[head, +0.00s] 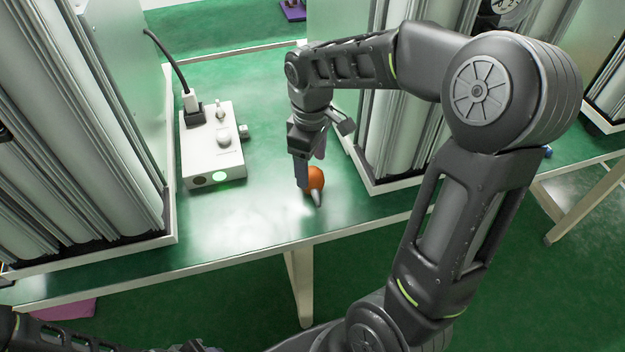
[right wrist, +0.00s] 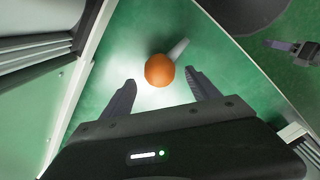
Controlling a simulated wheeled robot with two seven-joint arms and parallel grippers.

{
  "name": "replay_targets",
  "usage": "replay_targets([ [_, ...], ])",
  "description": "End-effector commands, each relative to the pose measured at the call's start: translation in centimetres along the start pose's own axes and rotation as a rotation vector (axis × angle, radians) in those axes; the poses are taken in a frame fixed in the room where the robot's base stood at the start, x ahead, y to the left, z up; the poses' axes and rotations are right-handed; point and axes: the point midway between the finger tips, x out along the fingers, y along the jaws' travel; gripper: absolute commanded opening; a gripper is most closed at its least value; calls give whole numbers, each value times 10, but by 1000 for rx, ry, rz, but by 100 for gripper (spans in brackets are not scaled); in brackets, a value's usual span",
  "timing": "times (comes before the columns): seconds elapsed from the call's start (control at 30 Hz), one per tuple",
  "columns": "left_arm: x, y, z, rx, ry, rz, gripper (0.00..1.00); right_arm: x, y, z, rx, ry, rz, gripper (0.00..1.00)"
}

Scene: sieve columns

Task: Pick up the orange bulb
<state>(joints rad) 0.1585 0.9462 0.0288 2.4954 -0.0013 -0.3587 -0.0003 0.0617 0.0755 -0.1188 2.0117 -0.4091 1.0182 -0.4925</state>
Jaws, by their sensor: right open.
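The orange bulb (head: 317,176) lies on the green table (head: 250,215) near its front edge, with its grey narrow end pointing toward that edge. In the right wrist view the orange bulb (right wrist: 160,70) shows between and slightly beyond the two fingertips, with its grey end pointing up and right. My right gripper (head: 310,174) is open and low over the table at the bulb; one finger hides part of the bulb's left side. Its two fingers also show in the right wrist view (right wrist: 160,80), apart with a gap around the bulb. Of my left arm only dark parts show at the bottom left.
A white control box (head: 212,158) with a green light and a plugged cable stands left of the bulb. Tall sieve columns in a white frame (head: 385,185) stand close on the right, others (head: 85,255) on the left. Bare table lies between box and bulb.

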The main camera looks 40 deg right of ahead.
Motion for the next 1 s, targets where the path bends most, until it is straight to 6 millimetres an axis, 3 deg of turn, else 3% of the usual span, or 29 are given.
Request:
replay_targets([
  [0.3, 0, 0, 0, 0, 0, 0, 36, 42, 0, -1, 0, -2, -2, 70],
  [0.93, 0, 0, 0, 0, 0, 0, 36, 43, 0, -1, 0, -1, -1, 70],
  [1.0, 0, 0, 0, 0, 0, 0, 36, 43, 0, -1, 0, -1, -1, 64],
])
